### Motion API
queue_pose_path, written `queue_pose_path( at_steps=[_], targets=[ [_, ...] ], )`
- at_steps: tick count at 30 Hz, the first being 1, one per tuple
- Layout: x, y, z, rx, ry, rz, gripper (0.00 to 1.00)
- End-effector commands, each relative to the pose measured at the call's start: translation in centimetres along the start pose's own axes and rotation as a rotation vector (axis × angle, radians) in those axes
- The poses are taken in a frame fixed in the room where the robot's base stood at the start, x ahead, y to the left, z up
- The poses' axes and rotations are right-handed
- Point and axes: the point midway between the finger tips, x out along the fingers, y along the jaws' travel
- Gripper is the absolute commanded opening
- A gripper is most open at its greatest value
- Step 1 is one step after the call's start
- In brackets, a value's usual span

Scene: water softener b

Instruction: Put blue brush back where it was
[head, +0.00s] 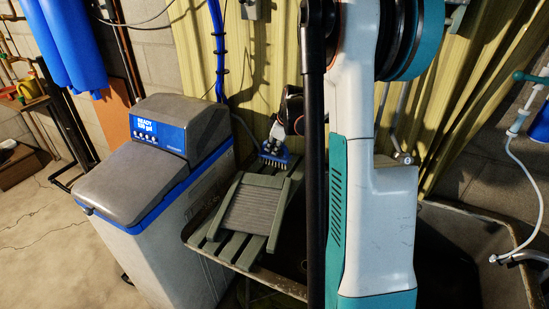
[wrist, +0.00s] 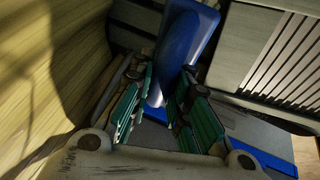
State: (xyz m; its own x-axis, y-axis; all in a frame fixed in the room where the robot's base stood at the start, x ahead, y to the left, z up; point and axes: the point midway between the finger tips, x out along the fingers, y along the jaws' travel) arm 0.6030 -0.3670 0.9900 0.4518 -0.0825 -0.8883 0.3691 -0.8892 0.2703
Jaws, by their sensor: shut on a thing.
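The blue brush (head: 276,158) shows in the head view with its pale bristles pointing down, just above or at the far end of the green slatted rack (head: 224,246); I cannot tell whether it touches it. In the wrist view the blue brush (wrist: 186,45) stands out between the green finger pads. My gripper (wrist: 163,105) is shut on it. In the head view my gripper (head: 280,138) is small and partly hidden behind the brush and my arm.
A washboard (head: 250,207) with a ribbed panel lies on the rack, close in front of the brush. The rack rests over a dark sink basin (head: 455,250). A grey and blue water softener (head: 150,190) stands at left. A yellow corrugated panel (head: 262,60) stands close behind.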

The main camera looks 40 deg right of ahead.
Motion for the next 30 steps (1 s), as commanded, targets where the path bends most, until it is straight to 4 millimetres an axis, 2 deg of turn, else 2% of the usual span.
queue_pose_path(
  at_steps=[10, 22, 23, 24, 25, 30],
  targets=[
    [3.7, -1.1, 1.5, 0.0, 0.0, 0.0, 0.0],
    [4.1, -1.2, 1.7, 0.0, 0.0, 0.0, 0.0],
    [4.0, -1.2, 1.7, 0.0, 0.0, 0.0, 0.23],
    [4.0, -1.2, 1.7, 0.0, 0.0, 0.0, 0.33],
    [4.0, -1.2, 1.7, 0.0, 0.0, 0.0, 0.37],
    [4.0, -1.2, 1.7, 0.0, 0.0, 0.0, 0.37]
  ],
)
